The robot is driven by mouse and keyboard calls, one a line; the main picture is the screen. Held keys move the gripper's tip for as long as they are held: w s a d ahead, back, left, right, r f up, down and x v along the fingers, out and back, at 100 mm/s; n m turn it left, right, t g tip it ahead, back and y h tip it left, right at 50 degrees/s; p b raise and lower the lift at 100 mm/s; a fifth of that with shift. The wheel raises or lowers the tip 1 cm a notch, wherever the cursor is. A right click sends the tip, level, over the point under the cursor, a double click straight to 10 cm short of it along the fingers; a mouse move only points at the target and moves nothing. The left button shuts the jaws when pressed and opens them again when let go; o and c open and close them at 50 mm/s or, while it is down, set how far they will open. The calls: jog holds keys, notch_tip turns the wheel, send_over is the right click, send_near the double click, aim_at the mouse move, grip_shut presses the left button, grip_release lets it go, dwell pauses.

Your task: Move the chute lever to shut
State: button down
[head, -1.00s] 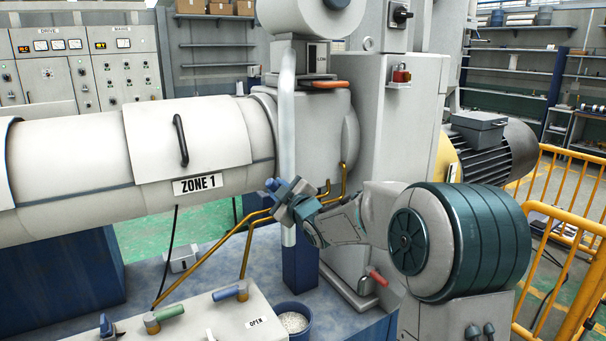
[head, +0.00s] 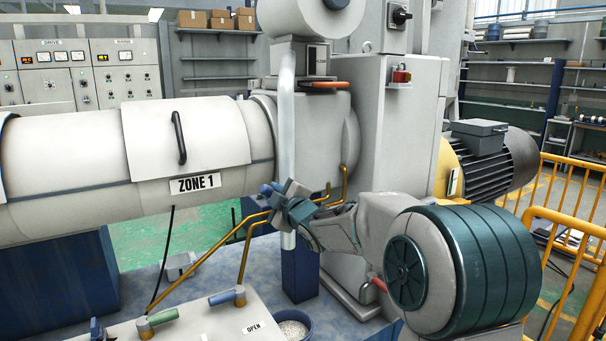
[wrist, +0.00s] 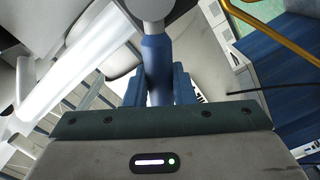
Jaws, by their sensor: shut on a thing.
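A blue lever handle (wrist: 157,62) stands upright between my gripper's fingers in the wrist view, and its upper end meets a pale round part. I take it for the chute lever. In the head view its blue end (head: 267,189) sticks out just left of my gripper (head: 284,203). My gripper is shut on this handle, in front of the pale vertical chute pipe (head: 287,120). The gripper hides most of the lever and its pivot in the head view.
An orange handle (head: 325,85) sits under the hopper. A front panel with green (head: 163,317) and blue (head: 222,298) handles and an OPEN label (head: 252,329) is below left. Brass pipes (head: 245,235) run close by. A pellet bucket (head: 293,328) stands below. Yellow railings (head: 570,260) are at right.

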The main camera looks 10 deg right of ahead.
jog(key=f+n+b, duration=0.1)
jog(key=b, duration=0.1)
jog(key=f+n+b, duration=0.1)
jog(key=n+b, duration=0.1)
jog(key=b, duration=0.1)
jog(key=shift+s+a+f+b, duration=0.15)
jog(key=shift+a+b, duration=0.15)
jog(key=shift+a, duration=0.05)
jog(key=f+n+b, duration=0.1)
jog(key=n+b, duration=0.1)
jog(key=b, duration=0.1)
jog(key=shift+a+f+n+b, duration=0.1)
jog(key=shift+f+n+b, duration=0.05)
jog(key=shift+n+b, duration=0.2)
jog(key=c, duration=1.1)
grip_release()
jog(key=shift+c, duration=0.2)
jog(key=shift+s, duration=0.1)
